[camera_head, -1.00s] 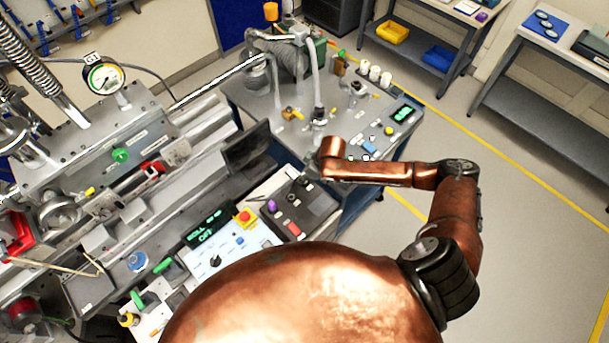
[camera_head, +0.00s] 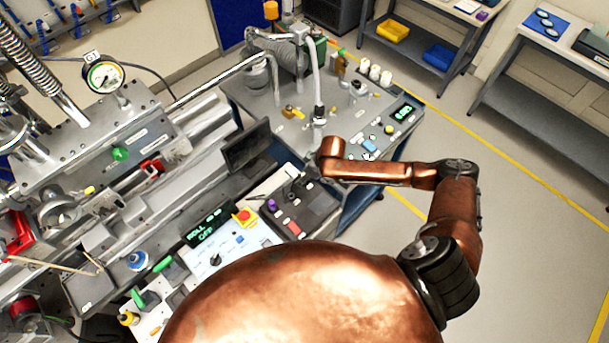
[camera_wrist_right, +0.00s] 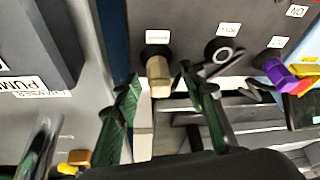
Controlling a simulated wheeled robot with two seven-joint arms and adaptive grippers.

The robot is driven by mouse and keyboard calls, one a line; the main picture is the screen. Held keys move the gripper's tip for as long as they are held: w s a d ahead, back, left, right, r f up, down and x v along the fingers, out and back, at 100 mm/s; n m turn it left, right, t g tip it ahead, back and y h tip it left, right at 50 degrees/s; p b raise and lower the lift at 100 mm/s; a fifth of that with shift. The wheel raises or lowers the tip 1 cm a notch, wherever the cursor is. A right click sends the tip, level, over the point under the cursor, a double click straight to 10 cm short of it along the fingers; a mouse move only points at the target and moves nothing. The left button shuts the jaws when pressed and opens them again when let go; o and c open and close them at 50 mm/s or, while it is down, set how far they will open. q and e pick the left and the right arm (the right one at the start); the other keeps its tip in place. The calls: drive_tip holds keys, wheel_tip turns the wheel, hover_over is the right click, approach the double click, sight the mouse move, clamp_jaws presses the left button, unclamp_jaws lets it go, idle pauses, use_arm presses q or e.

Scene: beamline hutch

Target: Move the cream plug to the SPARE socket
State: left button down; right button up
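The cream plug (camera_wrist_right: 158,74) sits in a socket of the dark panel (camera_wrist_right: 190,20) in the right wrist view, below a small white label. My right gripper (camera_wrist_right: 158,78) is open, with one green finger on each side of the plug and gaps visible. A purple plug (camera_wrist_right: 278,73) is further right. The small labels are too blurred to read surely. In the head view my right gripper (camera_head: 312,172) is over the dark panel (camera_head: 312,208). My left gripper is out of view.
A control box with a ROLL OFF display (camera_head: 208,227) and a red button (camera_head: 245,217) adjoins the dark panel. A grey bench (camera_head: 262,112) with a hose, knobs and a display stands behind. Floor is clear at right.

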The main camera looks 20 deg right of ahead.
drive_tip(key=shift+r, duration=0.2)
drive_tip(key=v, duration=1.1)
drive_tip(key=shift+r, duration=0.3)
drive_tip(key=shift+s, duration=0.1)
